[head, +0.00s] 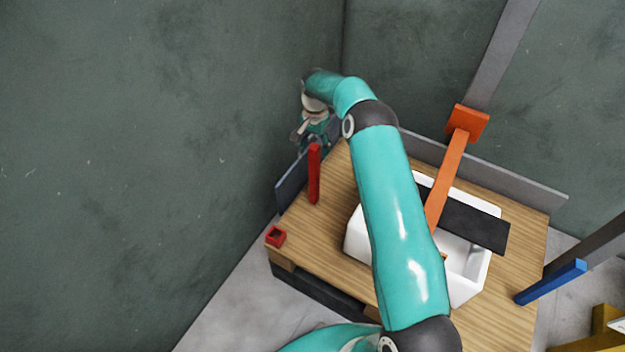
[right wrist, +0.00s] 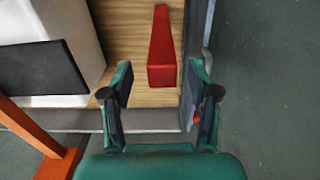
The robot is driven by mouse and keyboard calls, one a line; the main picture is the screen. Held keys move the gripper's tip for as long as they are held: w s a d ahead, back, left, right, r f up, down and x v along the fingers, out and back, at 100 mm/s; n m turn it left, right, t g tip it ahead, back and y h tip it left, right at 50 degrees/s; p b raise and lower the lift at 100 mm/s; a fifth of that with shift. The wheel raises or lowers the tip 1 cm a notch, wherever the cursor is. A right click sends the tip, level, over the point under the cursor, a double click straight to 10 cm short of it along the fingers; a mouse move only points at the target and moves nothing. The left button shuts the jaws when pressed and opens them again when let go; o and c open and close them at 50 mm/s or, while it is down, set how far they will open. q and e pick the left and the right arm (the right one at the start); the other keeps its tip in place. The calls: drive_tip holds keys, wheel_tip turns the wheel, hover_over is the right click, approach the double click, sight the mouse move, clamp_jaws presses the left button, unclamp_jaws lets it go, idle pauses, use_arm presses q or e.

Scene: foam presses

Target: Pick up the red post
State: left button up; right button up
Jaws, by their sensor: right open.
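The red post (head: 314,174) stands upright on the wooden table near its left edge in the head view. In the right wrist view the red post (right wrist: 162,50) shows between and ahead of the fingers, apart from both. My right gripper (head: 306,140) is at the far left corner of the table, just behind the post in the head view. In the right wrist view my right gripper (right wrist: 158,88) is open and empty, its two fingers on either side of the post's line. My left gripper is not in view.
A white bin (head: 357,236) with a dark plate (head: 470,222) over it stands right of the post. An orange arm (head: 447,180) reaches over the bin. A small red square holder (head: 276,236) sits at the table's front left corner. Low grey panels (head: 293,182) edge the table.

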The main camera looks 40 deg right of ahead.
wheel_tip(320, 180, down, 3)
drive_tip(key=shift+r, duration=0.1)
clamp_jaws()
idle(0.3)
